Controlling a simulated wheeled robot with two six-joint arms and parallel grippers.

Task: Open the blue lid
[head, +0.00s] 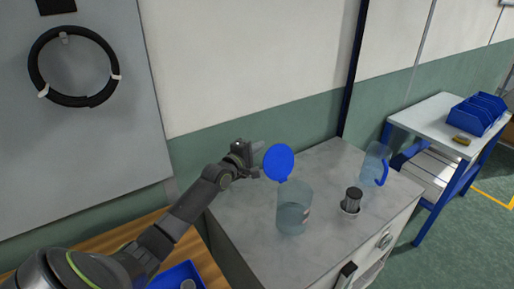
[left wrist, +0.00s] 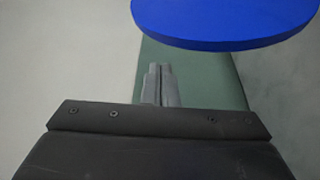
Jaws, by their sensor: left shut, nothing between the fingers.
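The blue lid (head: 279,162) stands raised and tilted up at the rim of a clear container (head: 293,210) on the grey counter. The container's top looks uncovered. In the left wrist view the lid (left wrist: 225,22) fills the upper right, beyond the fingertips. My left gripper (head: 258,173) is just left of the lid in the head view. Its fingers (left wrist: 161,70) are shut together with nothing between them. I cannot tell from these views whether they touch the lid. My right gripper is not in view.
A clear jug with a blue handle (head: 374,163) and a dark cylinder (head: 352,198) stand right of the container on the counter (head: 245,215). A blue bin (head: 180,275) is at the lower left. A side table with blue bins (head: 478,113) stands far right.

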